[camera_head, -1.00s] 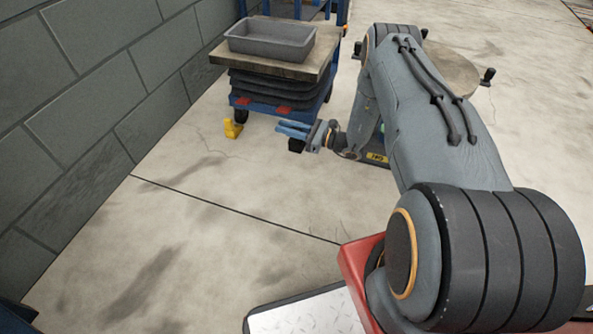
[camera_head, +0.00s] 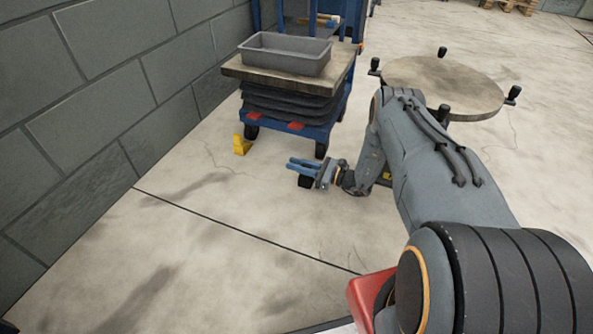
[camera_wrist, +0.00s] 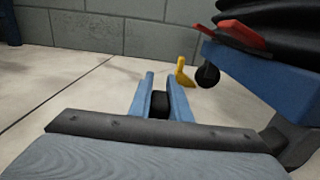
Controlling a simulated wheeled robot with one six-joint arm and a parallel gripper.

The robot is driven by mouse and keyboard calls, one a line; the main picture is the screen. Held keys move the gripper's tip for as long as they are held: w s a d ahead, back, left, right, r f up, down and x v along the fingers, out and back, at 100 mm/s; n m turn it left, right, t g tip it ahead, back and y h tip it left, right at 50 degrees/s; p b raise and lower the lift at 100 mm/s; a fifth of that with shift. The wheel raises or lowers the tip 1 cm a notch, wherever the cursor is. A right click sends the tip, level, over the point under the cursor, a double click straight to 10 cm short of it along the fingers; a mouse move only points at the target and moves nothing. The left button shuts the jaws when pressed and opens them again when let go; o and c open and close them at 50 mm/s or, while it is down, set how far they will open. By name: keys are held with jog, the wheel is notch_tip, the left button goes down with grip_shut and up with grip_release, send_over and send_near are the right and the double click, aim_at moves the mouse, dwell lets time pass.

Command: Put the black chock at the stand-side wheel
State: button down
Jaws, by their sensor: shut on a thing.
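My gripper (camera_head: 303,168) is low over the floor in front of the blue lift cart (camera_head: 303,130). Its blue fingers are shut on the black chock (camera_head: 305,182), which also shows between the fingers in the wrist view (camera_wrist: 159,103). The cart has a black wheel at its near left corner (camera_head: 251,132) and one at its near right corner (camera_head: 321,149). The right one is nearer the round stand (camera_head: 455,88) and nearer my gripper. The chock is apart from that wheel. A yellow chock (camera_head: 241,146) lies by the left wheel. In the wrist view one cart wheel (camera_wrist: 208,75) shows beside the yellow chock (camera_wrist: 184,74).
A grey tray (camera_head: 285,62) sits on the cart's wooden top. Two red pedals (camera_head: 295,126) stick out at the cart's near side. A block wall (camera_head: 110,80) runs along the left. The floor between wall and gripper is clear.

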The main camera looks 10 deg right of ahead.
jog(key=shift+f, duration=0.75)
jog(key=shift+f, duration=0.1)
jog(key=c, duration=1.6)
grip_release()
jog(key=shift+f+b, duration=0.1)
jog(key=shift+b, duration=0.2)
jog(key=shift+c, duration=0.2)
